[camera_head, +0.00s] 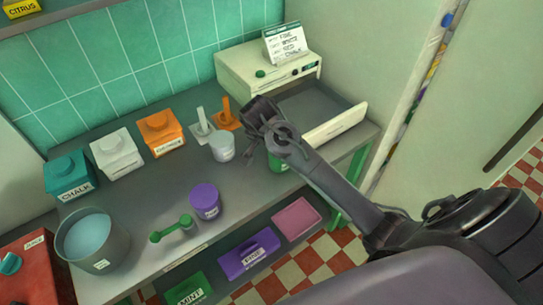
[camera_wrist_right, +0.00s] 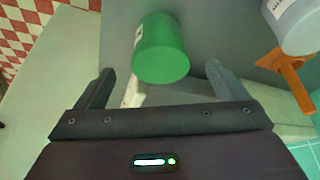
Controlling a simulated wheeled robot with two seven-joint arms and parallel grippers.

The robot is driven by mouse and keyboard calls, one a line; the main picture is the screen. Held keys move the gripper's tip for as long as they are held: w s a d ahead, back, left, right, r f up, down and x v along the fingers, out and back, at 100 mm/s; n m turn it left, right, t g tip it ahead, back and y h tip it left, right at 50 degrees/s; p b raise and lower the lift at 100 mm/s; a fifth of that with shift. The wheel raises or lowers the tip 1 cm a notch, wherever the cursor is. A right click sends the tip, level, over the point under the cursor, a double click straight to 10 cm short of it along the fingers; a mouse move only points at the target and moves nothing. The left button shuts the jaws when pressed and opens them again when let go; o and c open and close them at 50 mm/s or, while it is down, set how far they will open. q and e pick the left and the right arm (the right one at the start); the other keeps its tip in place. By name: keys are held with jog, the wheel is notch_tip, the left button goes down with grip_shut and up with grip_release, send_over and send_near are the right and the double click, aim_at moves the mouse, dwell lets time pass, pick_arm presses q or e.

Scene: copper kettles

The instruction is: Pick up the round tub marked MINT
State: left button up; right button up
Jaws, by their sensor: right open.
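A round green tub (camera_wrist_right: 160,52) shows in the right wrist view, ahead of and between the two open fingers of my right gripper (camera_wrist_right: 160,84). Its pale label is at the edge, too oblique to read. In the head view the green tub (camera_head: 277,164) stands on the grey counter, mostly hidden behind my right gripper (camera_head: 262,110) and wrist. The right gripper is open and empty, above the tub, and does not visibly touch it. My left gripper is not in view.
A white-grey cup (camera_head: 222,147) and an orange scoop (camera_head: 226,115) stand left of the tub. A purple tub (camera_head: 205,201), a green scoop (camera_head: 172,229) and a grey pot (camera_head: 91,241) are nearer. A cream machine (camera_head: 266,72) stands behind. A green MINT bin (camera_head: 187,291) sits below.

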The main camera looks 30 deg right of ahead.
jog(key=shift+w+d+r, duration=0.2)
jog(key=shift+w+d, duration=0.05)
jog(key=shift+d, duration=0.05)
jog(key=shift+w+d+f+m, duration=0.1)
jog(key=shift+d+f+m, duration=0.05)
jog(key=shift+m, duration=0.15)
jog(key=p+x, duration=0.2)
jog(key=x, duration=0.4)
jog(key=shift+f+p, duration=0.2)
jog(key=shift+p, duration=0.1)
jog(key=shift+d+f, duration=0.2)
jog(key=shift+f, duration=0.3)
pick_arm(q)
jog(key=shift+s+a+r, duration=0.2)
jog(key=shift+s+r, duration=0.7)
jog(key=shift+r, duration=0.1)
pick_arm(e)
jog(key=c, duration=1.1)
jog(key=shift+r, duration=0.1)
